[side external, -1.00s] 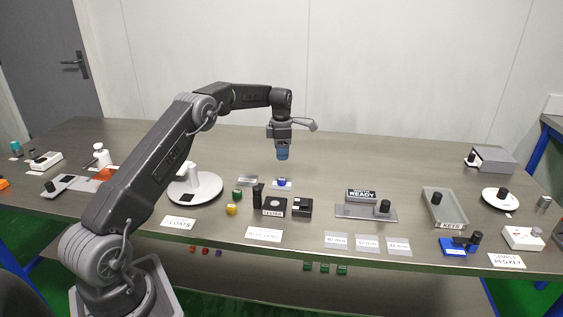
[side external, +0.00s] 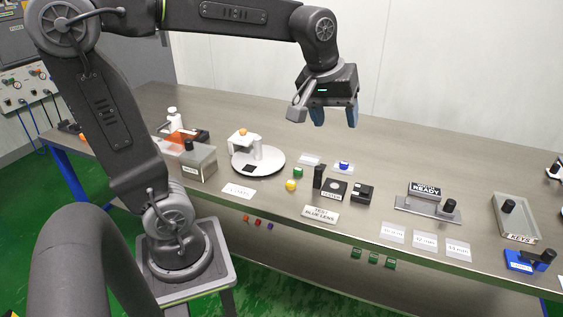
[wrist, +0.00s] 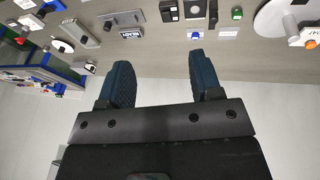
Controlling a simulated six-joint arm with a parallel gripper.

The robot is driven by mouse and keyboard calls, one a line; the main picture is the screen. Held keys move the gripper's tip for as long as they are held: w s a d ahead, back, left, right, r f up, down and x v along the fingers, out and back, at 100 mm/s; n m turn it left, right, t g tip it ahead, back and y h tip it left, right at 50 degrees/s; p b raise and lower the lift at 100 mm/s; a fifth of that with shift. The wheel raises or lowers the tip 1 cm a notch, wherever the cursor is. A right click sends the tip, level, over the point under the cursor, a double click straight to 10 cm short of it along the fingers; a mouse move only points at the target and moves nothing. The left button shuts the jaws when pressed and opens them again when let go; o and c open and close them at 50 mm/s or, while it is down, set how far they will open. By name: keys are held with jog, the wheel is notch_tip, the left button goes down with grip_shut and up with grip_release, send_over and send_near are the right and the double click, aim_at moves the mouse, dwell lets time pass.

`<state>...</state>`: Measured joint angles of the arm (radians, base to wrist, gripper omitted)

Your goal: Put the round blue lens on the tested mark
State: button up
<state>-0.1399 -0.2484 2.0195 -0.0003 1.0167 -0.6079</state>
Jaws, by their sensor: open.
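The round blue lens (side external: 344,166) is a small blue piece on a white card at mid-table; it also shows in the wrist view (wrist: 195,35). In front of it a dark square block (side external: 333,189) has a pale round spot on top and a small label at its front edge that seems to read "TESTED". A sign reading "TEST BLUE LENS" (side external: 321,214) lies nearer the table's front. My gripper (side external: 335,117) is open and empty, its blue fingers well above the table and apart from the lens. In the wrist view the fingers (wrist: 160,64) are spread.
A green piece (side external: 298,172) and a yellow piece (side external: 291,185) lie left of the dark block. A black upright post (side external: 319,177) and a black box (side external: 363,193) flank the block. A white round plate (side external: 270,165) stands further left. The table behind the lens is clear.

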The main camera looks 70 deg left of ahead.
jog(key=s+d+f+m, duration=0.2)
jog(key=s+m, duration=0.2)
jog(key=s, duration=0.2)
jog(key=s+d+f+m+t, duration=0.1)
jog(key=s+d+f+m, duration=0.1)
jog(key=s+m, duration=0.2)
jog(key=s, duration=0.2)
jog(key=shift+s+d+f+m+t+h, duration=0.3)
jog(key=shift+s+f, duration=0.1)
dwell(0.3)
